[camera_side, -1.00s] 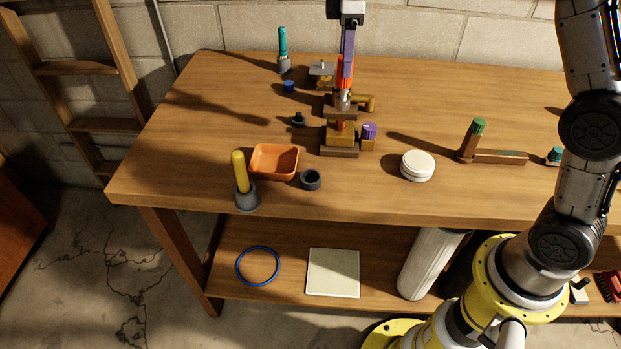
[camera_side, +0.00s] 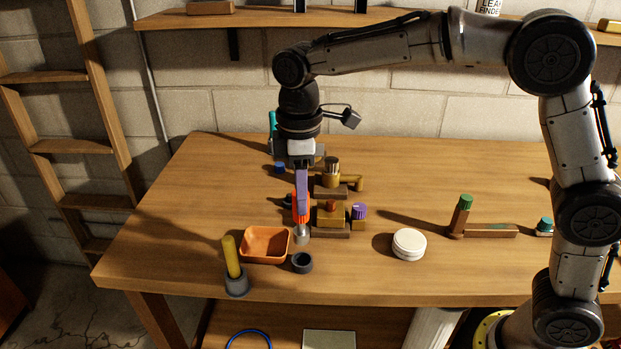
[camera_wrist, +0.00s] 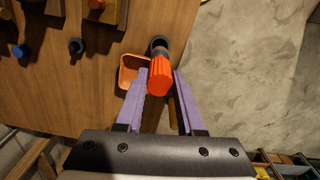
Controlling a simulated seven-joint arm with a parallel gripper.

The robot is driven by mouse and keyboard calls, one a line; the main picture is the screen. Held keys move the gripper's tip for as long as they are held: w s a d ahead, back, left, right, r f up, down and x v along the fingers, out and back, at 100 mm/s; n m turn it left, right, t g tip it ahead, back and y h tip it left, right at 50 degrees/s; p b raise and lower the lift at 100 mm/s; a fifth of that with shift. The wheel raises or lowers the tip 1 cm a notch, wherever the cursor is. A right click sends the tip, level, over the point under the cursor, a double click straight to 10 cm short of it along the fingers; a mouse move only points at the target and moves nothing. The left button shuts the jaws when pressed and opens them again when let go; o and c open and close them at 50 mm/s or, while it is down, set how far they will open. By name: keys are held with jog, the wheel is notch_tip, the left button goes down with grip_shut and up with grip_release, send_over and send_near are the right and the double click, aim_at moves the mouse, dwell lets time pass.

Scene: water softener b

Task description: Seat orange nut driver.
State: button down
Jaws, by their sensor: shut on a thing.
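My gripper (camera_side: 301,205) is shut on the orange nut driver (camera_side: 302,218), which hangs about upright with its metal socket end down. In the wrist view the orange handle (camera_wrist: 159,80) sits between the purple fingers (camera_wrist: 160,74). A dark grey ring-shaped holder (camera_side: 302,263) stands empty on the table, just below the driver's tip in the side view. The holder also shows in the wrist view (camera_wrist: 156,41), beyond the tip and partly covered by it. The tip looks apart from the holder; its exact height is hard to tell.
An orange tray (camera_side: 264,259) stands left of the holder. A yellow-handled tool (camera_side: 231,256) stands in a grey holder at the front left. Brass valve blocks (camera_side: 330,216) are just right of my gripper. A white round tin (camera_side: 409,244) lies further right. The table's front edge is near.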

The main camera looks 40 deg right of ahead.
aim_at(302, 230)
dwell(0.3)
jog(key=shift+f, duration=2.25)
jog(key=shift+f, duration=0.85)
jog(key=shift+f, duration=0.3)
jog(key=shift+f, duration=0.35)
jog(key=shift+c, duration=2.2)
grip_release()
notch_tip(302, 230, up, 14)
jog(key=shift+f, duration=0.1)
